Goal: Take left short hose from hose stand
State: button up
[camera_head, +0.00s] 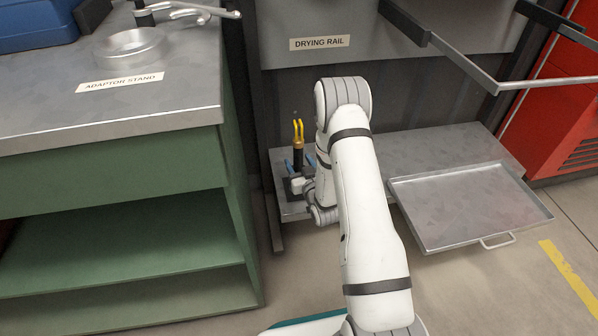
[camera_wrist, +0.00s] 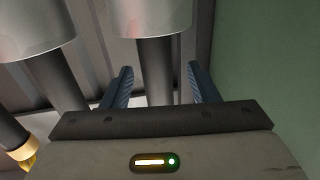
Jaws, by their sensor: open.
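In the wrist view two upright dark tubes with wide silver ends show, likely the short hoses. One tube (camera_wrist: 155,75) stands between my fingers in the picture, on the side of a green panel; the other tube (camera_wrist: 60,82) is left of them. My gripper (camera_wrist: 159,80) is open with blue fingers either side of the first tube; I see no contact, and the depth between them is unclear. In the head view my gripper (camera_head: 299,165) is low over the metal shelf; a dark piece with a brass collar and yellow prongs (camera_head: 298,135) shows there. No hose stand label is visible.
A green cabinet (camera_head: 110,185) with a metal top is close on the left. The drying rail panel (camera_head: 385,35) is behind, with a bar frame at upper right. A shallow tray (camera_head: 470,205) lies right of my arm. A brass-and-yellow piece (camera_wrist: 20,152) is at lower left in the wrist view.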

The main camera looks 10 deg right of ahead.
aim_at(296, 156)
jog(key=w+b, duration=0.1)
jog(key=w, duration=0.2)
jog(key=shift+w+a, duration=0.15)
jog(key=shift+w, duration=0.05)
grip_shut()
dwell(0.4)
